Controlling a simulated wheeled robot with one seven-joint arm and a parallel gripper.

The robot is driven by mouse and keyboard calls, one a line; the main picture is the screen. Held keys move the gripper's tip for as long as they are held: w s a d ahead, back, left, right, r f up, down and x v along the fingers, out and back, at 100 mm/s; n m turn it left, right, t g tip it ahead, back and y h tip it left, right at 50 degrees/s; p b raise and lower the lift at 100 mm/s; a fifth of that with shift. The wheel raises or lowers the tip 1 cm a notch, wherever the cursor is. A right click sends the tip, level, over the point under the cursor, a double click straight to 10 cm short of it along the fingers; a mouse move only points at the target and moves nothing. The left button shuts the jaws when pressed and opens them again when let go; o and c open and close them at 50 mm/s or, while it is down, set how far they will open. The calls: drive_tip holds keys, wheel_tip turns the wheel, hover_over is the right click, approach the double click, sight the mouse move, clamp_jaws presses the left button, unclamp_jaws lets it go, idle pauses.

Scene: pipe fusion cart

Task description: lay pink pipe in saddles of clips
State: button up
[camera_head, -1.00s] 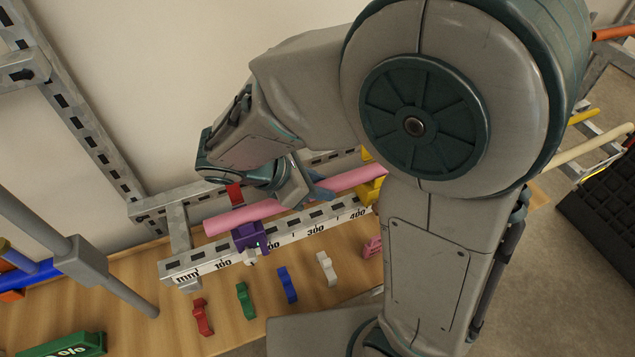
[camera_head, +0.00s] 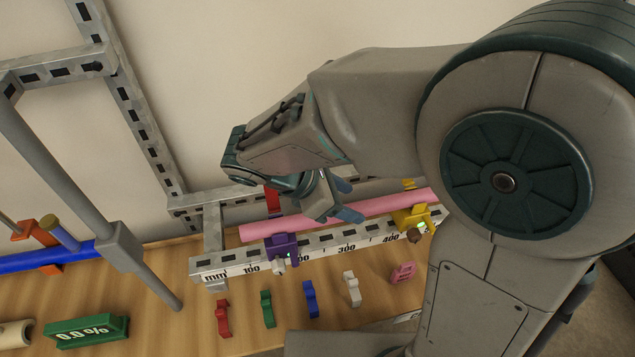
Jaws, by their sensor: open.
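The pink pipe (camera_head: 385,205) lies along the slotted rail, at the purple clip (camera_head: 281,246) near its left end and the yellow clip (camera_head: 411,217) near its right. Whether it is fully seated in their saddles I cannot tell. A red clip (camera_head: 272,199) is behind the pipe, and a second yellow piece (camera_head: 409,184) shows behind it at right, partly hidden by my arm. My gripper (camera_head: 348,200) is open, just above and behind the middle of the pipe, with its fingertips close to it. Whether they touch it I cannot tell.
The rail with the mm scale (camera_head: 322,252) runs across the bench. Small red (camera_head: 223,318), green (camera_head: 267,308), blue (camera_head: 311,299), white (camera_head: 352,289) and pink (camera_head: 402,272) pieces stand in front. A grey post (camera_head: 70,185), blue pipe (camera_head: 60,257) and green 0.0% block (camera_head: 86,331) are at left.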

drive_tip(key=v, duration=1)
drive_tip(key=shift+s+a+r, duration=0.1)
drive_tip(key=shift+a+r, duration=0.15)
drive_tip(key=shift+a, duration=0.05)
drive_tip(key=s+d+f+m+y, duration=0.1)
drive_tip(key=d+m+y, duration=0.3)
drive_tip(key=d+m, duration=0.5)
drive_tip(key=s+d+f+m+y, duration=0.2)
drive_tip(key=d+f+m+y, duration=0.1)
drive_tip(key=d+m, duration=0.7)
drive_tip(key=shift+s+f+m+t+y, duration=0.2)
drive_tip(key=shift+f+m+t+y, duration=0.15)
drive_tip(key=shift+m+y, duration=0.6)
drive_tip(key=shift+a, duration=0.1)
drive_tip(key=c, duration=0.4)
drive_tip(key=shift+s, duration=0.1)
